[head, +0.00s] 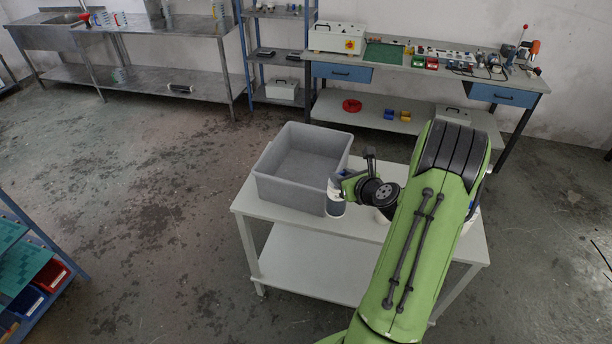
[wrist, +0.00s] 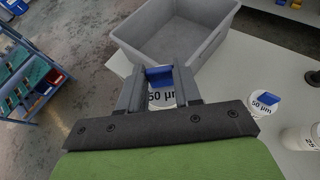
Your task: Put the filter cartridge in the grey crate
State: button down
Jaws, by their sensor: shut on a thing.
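My gripper (wrist: 160,78) is shut on the blue top tab of a white filter cartridge (wrist: 161,98) marked "50 µm" in the wrist view. In the head view my gripper (head: 345,182) is just right of the grey crate's near right corner, with the cartridge (head: 336,208) hanging upright below it. I cannot tell whether the cartridge's base touches the table. The grey crate (head: 288,190) stands open on the left of the white table and looks empty. In the wrist view the crate (wrist: 207,50) lies just beyond the held cartridge.
A second "50 µm" cartridge with a blue tab (wrist: 264,103) and a white one marked "25" (wrist: 300,138) stand to the right on the white table (head: 300,220). My arm hides much of the table's right side. A workbench (head: 420,72) stands behind.

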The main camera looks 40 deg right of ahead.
aim_at(303, 182)
jog(key=i+l, duration=0.15)
jog(key=i, duration=0.35)
jog(key=i+l, duration=0.15)
jog(key=i, duration=0.35)
